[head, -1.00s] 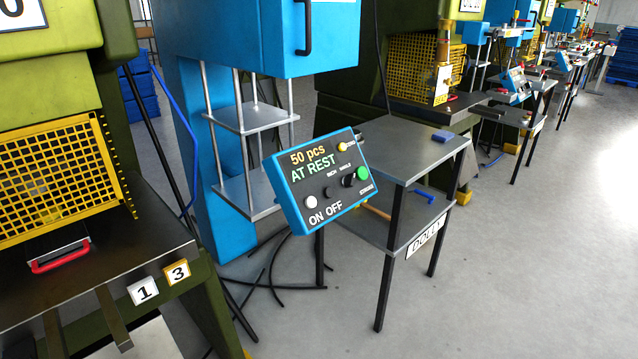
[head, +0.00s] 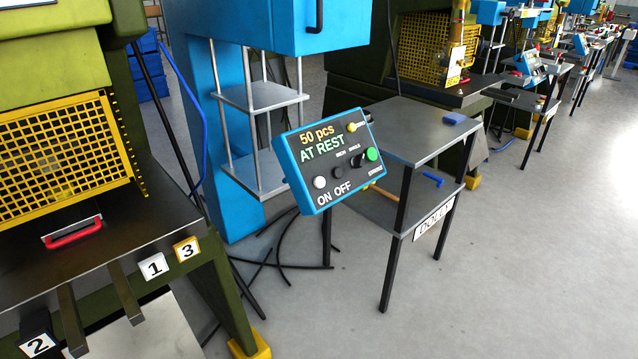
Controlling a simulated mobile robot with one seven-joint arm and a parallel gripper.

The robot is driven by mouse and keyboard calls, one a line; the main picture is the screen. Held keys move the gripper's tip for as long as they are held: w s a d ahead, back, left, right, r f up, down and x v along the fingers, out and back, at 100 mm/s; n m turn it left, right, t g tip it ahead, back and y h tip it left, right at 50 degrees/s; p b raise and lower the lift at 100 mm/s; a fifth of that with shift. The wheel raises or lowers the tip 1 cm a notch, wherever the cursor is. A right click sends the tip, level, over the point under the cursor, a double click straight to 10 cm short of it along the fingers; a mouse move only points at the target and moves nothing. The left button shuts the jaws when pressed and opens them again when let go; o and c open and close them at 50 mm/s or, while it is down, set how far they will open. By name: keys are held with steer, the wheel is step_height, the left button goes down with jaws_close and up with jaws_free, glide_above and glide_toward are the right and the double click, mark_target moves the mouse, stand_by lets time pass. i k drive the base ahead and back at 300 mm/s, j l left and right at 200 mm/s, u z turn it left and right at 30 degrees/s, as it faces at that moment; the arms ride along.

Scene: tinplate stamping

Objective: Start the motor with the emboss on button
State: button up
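A blue-edged control panel (head: 330,160) with a dark face stands tilted in the middle of the head view. Its display reads "50 pcs" and "AT REST". The white button (head: 320,182) sits above the word ON. A black button (head: 338,172) sits to its right, above OFF. A green button (head: 372,154), a black selector knob (head: 357,160) and a small yellow part (head: 352,127) are farther right. The blue press (head: 225,130) with its grey plates stands behind the panel. My gripper is not in view.
A grey two-shelf table (head: 410,130) labelled DOLLY stands right of the panel, with blue pieces on it. A green press with a yellow guard (head: 65,140) and dark bench is at left. Black cables (head: 275,255) lie on the floor. Open floor (head: 540,260) lies at right.

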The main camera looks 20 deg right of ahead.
mark_target(319, 182)
steer(key=z, duration=2.05)
steer(key=j, duration=1.15)
